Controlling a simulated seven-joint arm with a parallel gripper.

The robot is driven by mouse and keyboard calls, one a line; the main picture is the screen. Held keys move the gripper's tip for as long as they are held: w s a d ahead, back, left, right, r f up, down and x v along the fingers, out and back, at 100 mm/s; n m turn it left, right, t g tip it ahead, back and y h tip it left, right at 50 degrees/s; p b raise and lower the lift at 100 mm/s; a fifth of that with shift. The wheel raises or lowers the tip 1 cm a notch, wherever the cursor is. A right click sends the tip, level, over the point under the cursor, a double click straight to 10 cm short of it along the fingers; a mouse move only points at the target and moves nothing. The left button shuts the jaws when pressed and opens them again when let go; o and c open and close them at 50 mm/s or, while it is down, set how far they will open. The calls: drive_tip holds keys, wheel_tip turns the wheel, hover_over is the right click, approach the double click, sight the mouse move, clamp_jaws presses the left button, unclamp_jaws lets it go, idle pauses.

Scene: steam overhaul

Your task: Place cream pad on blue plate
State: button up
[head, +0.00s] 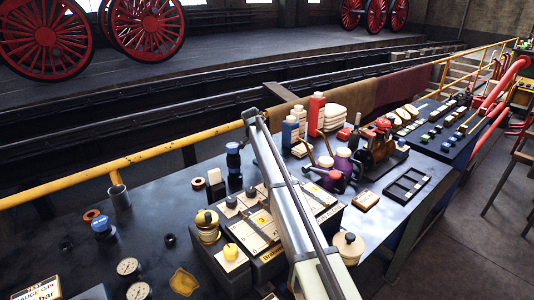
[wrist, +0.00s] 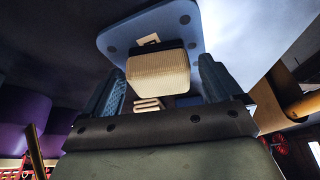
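In the wrist view, a ribbed cream pad (wrist: 157,70) with a dark upper edge lies between the fingertips of my gripper (wrist: 160,72). The two blue fingers stand wide apart, and a narrow gap shows on each side of the pad. Behind the pad is a blue plate (wrist: 115,38) with rounded corners and several dark round spots. The pad overlaps the plate in the picture; I cannot tell whether they touch. In the head view, I cannot make out the fingers, the pad or the plate; my arm crosses the middle of the bench there.
The bench (head: 150,225) holds a dark console with cream panels (head: 262,232), bottles, including a red one (head: 316,115), and a stack of folded pale cloths (head: 333,117). A yellow rail (head: 150,155) runs behind the bench. A black compartment tray (head: 407,186) lies at right.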

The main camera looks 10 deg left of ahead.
drive_tip(key=v, duration=1.2)
drive_tip(key=shift+r, duration=0.15)
drive_tip(key=shift+d, duration=0.1)
